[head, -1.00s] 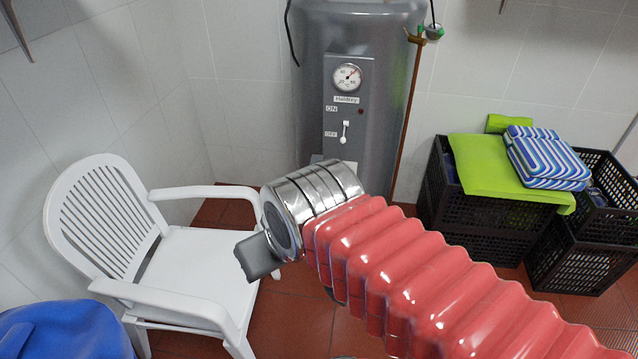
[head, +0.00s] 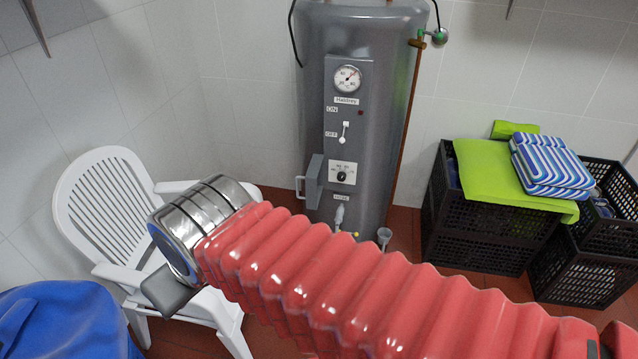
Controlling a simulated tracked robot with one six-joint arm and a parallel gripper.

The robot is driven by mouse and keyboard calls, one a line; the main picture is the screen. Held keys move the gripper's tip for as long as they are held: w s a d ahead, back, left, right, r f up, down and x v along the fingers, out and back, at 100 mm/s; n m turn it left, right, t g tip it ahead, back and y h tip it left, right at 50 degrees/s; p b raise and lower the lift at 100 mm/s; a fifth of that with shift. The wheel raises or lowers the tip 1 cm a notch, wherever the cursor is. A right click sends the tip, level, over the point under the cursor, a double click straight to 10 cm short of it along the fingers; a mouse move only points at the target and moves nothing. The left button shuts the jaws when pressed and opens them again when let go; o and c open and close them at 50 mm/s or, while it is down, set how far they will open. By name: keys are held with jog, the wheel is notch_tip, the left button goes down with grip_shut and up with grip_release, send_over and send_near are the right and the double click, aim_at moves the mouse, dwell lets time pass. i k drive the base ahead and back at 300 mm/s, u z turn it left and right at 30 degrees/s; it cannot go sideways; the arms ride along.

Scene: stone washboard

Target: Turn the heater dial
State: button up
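The grey cylindrical heater (head: 385,130) stands against the tiled wall in the head view. Its front panel carries a round gauge (head: 347,79), a white switch lever (head: 344,131) between two labels, and low down a black dial (head: 341,176) on a white plate. A small grey cover (head: 312,181) sticks out at the left of the dial. My gripper (head: 166,290) is a dark grey end at the tip of my red bellows arm, left of and nearer than the heater, in front of the white chair. Its fingers are not clearly visible, and nothing shows in it.
A white plastic chair (head: 98,203) stands left, partly behind my arm. A blue bag (head: 62,325) lies at the lower left. Black crates (head: 480,232) with a green cloth (head: 500,180) and striped towel (head: 550,165) stand right. A copper pipe (head: 407,125) runs down beside the heater.

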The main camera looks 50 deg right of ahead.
aim_at(342, 176)
jog(key=u, duration=2)
jog(key=k, duration=1.45)
jog(key=z, duration=1.45)
